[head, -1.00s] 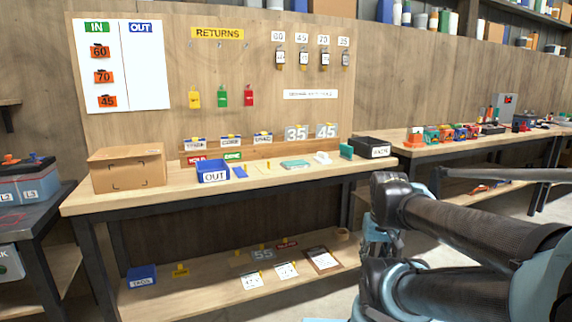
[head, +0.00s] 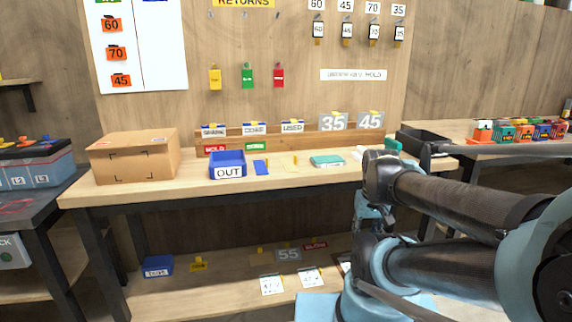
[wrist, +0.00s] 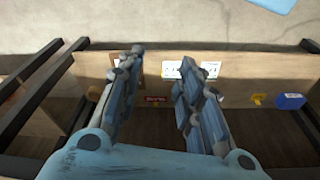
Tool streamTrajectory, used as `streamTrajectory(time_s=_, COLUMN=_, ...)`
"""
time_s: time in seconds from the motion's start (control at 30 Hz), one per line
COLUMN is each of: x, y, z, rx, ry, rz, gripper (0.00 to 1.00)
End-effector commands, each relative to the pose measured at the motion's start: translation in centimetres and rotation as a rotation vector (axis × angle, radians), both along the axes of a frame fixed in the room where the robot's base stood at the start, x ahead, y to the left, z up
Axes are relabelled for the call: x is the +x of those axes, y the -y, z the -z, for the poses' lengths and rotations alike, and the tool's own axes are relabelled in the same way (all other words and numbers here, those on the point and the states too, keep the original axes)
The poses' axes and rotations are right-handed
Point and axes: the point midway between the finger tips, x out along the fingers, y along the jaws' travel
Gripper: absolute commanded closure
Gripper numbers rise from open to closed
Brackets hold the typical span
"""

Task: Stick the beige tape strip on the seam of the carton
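The closed brown carton (head: 135,158) stands at the left end of the workbench, with black corner marks on its front face. A faint beige strip with a small yellow tab, which looks like the tape strip (head: 290,164), lies flat on the bench top between a blue piece and a teal block. My gripper (wrist: 162,60) is open and empty in the wrist view, its two fingers apart above the lower shelf area, away from carton and strip. The carton's seam is too small to make out in the head view.
The blue OUT bin (head: 228,168), blue piece (head: 261,167) and teal block (head: 327,161) stand on the bench. A wooden rack (head: 290,139) with labels runs behind them. A black tray (head: 422,138) is at right. The lower shelf (head: 220,292) holds cards and a blue bin.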

Motion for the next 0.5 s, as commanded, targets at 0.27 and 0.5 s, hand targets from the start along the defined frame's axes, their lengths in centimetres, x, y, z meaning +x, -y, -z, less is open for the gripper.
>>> streamTrajectory(time_s=0.27, x=-0.2, y=0.0, z=-0.2, rx=0.0, ry=0.003, rz=-0.002, gripper=0.53)
streamTrajectory(time_s=0.5, x=1.6, y=-0.8, z=-4.2, rx=-0.019, ry=-0.003, rz=-0.14, gripper=0.53)
